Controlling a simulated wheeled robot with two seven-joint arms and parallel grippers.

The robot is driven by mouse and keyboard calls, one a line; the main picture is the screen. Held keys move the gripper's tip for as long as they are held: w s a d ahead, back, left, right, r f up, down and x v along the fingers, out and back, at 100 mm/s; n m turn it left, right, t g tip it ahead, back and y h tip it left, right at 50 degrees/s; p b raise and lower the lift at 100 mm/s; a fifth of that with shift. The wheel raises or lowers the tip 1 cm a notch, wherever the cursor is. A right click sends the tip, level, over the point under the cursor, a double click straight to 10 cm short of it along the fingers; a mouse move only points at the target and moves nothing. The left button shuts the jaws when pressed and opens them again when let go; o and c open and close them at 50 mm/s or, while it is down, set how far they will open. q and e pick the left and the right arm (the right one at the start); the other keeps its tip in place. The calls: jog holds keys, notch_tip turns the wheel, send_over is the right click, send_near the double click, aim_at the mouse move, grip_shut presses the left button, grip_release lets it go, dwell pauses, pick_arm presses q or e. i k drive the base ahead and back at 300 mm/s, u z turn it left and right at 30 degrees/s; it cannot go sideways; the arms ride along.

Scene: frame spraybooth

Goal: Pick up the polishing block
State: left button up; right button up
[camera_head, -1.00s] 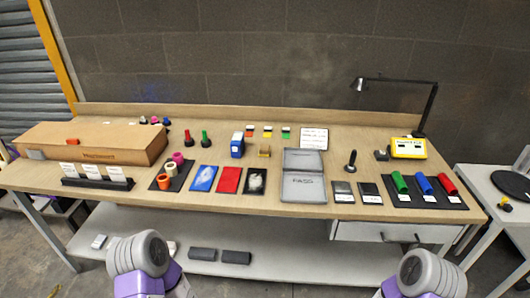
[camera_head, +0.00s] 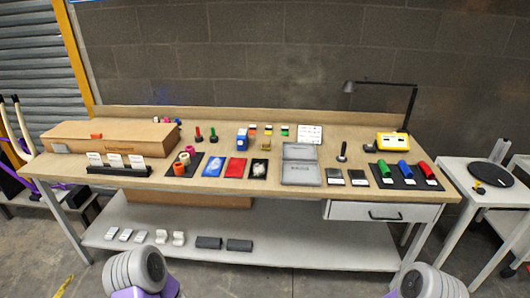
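No item is legibly labelled as the polishing block, so I cannot tell which one it is. Block-like items include two dark grey blocks lying side by side on the lower shelf, the left one (camera_head: 208,242) and the right one (camera_head: 239,245). Several small pale blocks (camera_head: 161,237) sit left of them on that shelf. On the bench top stand a blue block with a white label (camera_head: 242,140) and a small brass-coloured block (camera_head: 267,144). Neither gripper shows; only rounded grey and purple parts of my arms appear at the bottom edge.
The wooden bench top (camera_head: 310,189) holds a long cardboard box (camera_head: 110,138), coloured pads, a grey case (camera_head: 300,173), coloured rolls on a black mat and a lamp (camera_head: 411,100). A drawer (camera_head: 370,211) is shut. A white side table (camera_head: 456,174) stands right. Open floor lies in front.

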aim_at(266, 145)
jog(key=z, duration=0.2)
jog(key=i, duration=1.05)
jog(key=z, duration=0.25)
